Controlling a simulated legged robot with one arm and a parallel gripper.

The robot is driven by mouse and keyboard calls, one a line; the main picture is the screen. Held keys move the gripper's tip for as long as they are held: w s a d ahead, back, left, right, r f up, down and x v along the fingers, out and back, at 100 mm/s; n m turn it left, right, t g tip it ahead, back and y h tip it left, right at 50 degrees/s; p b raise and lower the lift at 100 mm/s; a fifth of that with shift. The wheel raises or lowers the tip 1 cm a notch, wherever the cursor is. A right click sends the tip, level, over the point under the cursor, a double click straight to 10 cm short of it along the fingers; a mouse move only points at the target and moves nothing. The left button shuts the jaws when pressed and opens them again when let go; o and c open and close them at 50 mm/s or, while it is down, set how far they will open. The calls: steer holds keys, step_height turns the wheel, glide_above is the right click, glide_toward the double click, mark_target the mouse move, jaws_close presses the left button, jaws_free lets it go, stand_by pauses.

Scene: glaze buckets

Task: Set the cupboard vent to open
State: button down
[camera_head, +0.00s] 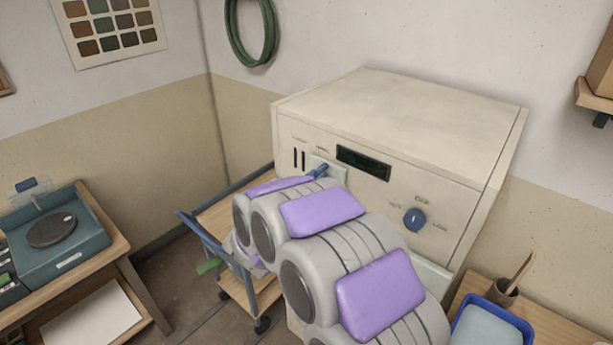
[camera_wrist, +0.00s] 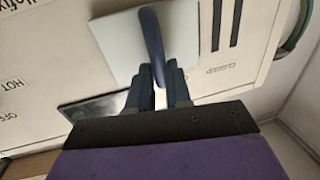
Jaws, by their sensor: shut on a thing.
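The cupboard (camera_head: 400,115) is a large cream cabinet against the wall. On its front, a blue lever (camera_wrist: 151,35) stands out from a pale plate (camera_wrist: 112,42), which also shows in the head view (camera_head: 336,172). Dark vent slots (camera_wrist: 226,25) are beside the plate, and the word CLOSED is printed near their end. My gripper (camera_wrist: 158,80) is shut on the lever, with one dark finger on each side of it. In the head view my arm hides much of the lower front of the cabinet.
A blue dial (camera_head: 414,220) and a dark display (camera_head: 363,162) are on the same front, right of the plate. A wooden trolley (camera_head: 225,215) stands close on the left. A table with a blue tray (camera_head: 490,325) is at the lower right.

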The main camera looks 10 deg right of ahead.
steer(key=shift+r, duration=0.1)
steer(key=c, duration=1.3)
jaws_free()
steer(key=shift+s, duration=0.1)
steer(key=shift+o, duration=1)
steer(key=p+v, duration=0.1)
steer(key=v, duration=1.6)
steer(key=shift+a, duration=0.2)
